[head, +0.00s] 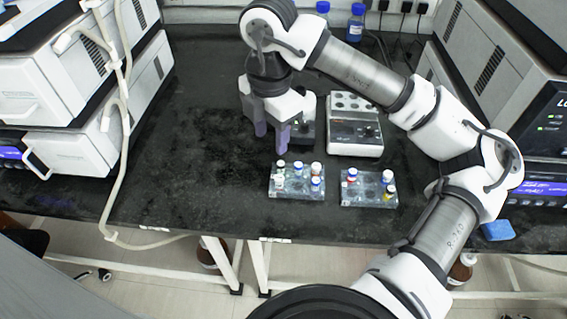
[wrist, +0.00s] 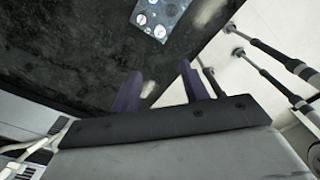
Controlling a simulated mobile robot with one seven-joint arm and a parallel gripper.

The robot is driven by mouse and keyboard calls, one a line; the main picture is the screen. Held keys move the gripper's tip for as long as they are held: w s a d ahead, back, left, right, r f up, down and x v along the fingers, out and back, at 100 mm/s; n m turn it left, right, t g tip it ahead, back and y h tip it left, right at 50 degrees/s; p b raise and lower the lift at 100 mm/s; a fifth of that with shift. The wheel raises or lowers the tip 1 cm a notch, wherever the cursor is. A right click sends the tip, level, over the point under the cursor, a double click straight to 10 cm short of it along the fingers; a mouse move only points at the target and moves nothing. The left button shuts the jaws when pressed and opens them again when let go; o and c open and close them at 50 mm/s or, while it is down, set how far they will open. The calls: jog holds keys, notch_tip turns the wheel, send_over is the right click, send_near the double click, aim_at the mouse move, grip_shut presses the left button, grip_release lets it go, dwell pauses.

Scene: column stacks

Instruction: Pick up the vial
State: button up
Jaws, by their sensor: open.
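Several small vials with coloured caps stand upright in two clear racks on the black bench. The left rack (head: 297,194) holds vials with white, blue and red caps, one of them a blue-capped vial (head: 316,183). Which vial is meant, I cannot tell. My gripper (head: 271,148) is open and empty, pointing down above the bench behind the left rack. In the wrist view the fingers (wrist: 159,88) are apart with nothing between them, and part of one rack (wrist: 160,32) shows at the top.
A white-and-grey instrument block (head: 354,145) stands behind the right rack, with another partly hidden behind my gripper. Large white instruments (head: 95,110) fill the left, with hanging tubes. Blue-capped bottles (head: 356,20) stand at the back. The bench left of the racks is clear.

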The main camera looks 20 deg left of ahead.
send_over(279, 178)
jog(key=f, duration=0.8)
jog(key=shift+s+a+f+p, duration=0.2)
jog(key=shift+p, duration=0.2)
jog(key=shift+w+d+f+p, duration=0.15)
jog(key=shift+f+p, duration=0.25)
jog(key=shift+f, duration=0.95)
jog(key=shift+w+d+f+p, duration=0.1)
jog(key=shift+f+p, duration=0.25)
jog(key=shift+f, duration=1)
jog(key=shift+c, duration=0.3)
grip_shut()
